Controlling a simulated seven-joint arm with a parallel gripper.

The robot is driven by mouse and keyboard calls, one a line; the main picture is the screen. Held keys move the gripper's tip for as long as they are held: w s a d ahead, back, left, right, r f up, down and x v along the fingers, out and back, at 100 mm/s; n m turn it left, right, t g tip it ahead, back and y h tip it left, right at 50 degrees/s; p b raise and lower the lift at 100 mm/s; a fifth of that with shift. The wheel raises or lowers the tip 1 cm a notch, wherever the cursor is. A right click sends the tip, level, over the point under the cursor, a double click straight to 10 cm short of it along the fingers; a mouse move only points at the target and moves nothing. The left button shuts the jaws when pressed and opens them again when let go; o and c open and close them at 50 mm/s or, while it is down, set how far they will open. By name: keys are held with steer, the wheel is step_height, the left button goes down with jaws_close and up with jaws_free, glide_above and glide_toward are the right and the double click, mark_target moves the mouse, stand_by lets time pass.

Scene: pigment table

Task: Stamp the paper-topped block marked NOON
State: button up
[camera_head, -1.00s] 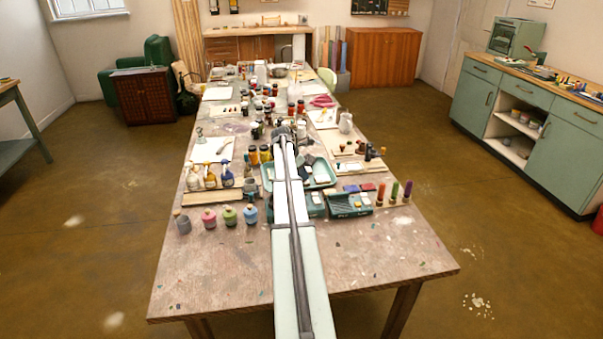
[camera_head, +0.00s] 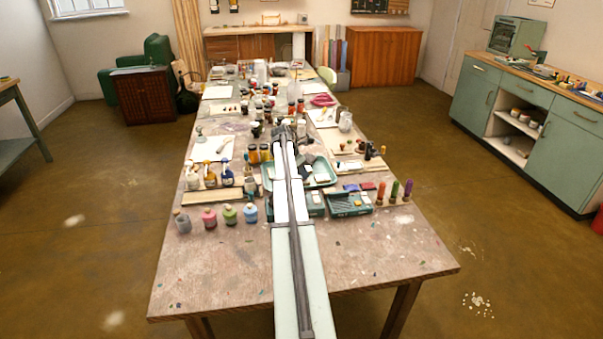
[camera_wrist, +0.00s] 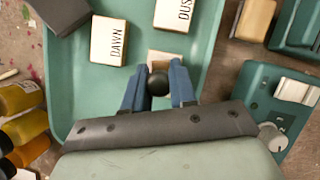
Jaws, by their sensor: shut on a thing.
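My gripper (camera_wrist: 156,88) is shut on a dark, round-knobbed handle (camera_wrist: 158,84), likely a stamp, between its blue fingers. Just beyond the knob, a pale, light-topped piece (camera_wrist: 160,58) shows partly; any mark on it is hidden, and I cannot tell whether it is a block or the held thing's base. A paper-topped block marked DAWN (camera_wrist: 109,41) lies in the green tray (camera_wrist: 68,95), left of the gripper. Another block, reading DUS (camera_wrist: 174,14), is cut off at the top edge. No NOON mark is readable.
In the head view, several coloured bottles (camera_head: 210,218) stand front left. The table's front (camera_head: 220,280) is mostly clear.

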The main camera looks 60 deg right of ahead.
steer(key=shift+r, duration=3.35)
steer(key=a+m, duration=0.2)
steer(key=a, duration=0.7)
steer(key=a+m+g+y, duration=0.1)
steer(key=a+m, duration=0.1)
steer(key=a, duration=0.8)
steer(key=a+m+g+y, duration=0.1)
steer(key=a+m, duration=0.2)
steer(key=a, duration=0.6)
steer(key=shift+w+a+f, duration=0.25)
steer(key=shift+w+f, duration=0.1)
steer(key=shift+w, duration=0.05)
steer(key=w+a+f+n, duration=0.1)
steer(key=w+a+n, duration=0.1)
steer(key=a, duration=1.9)
steer(key=w+a+f+n+t+h, duration=0.1)
steer(key=w+a, duration=0.4)
steer(key=a, duration=1.6)
steer(key=shift+w+n, duration=0.2)
steer(key=shift+n, duration=0.4)
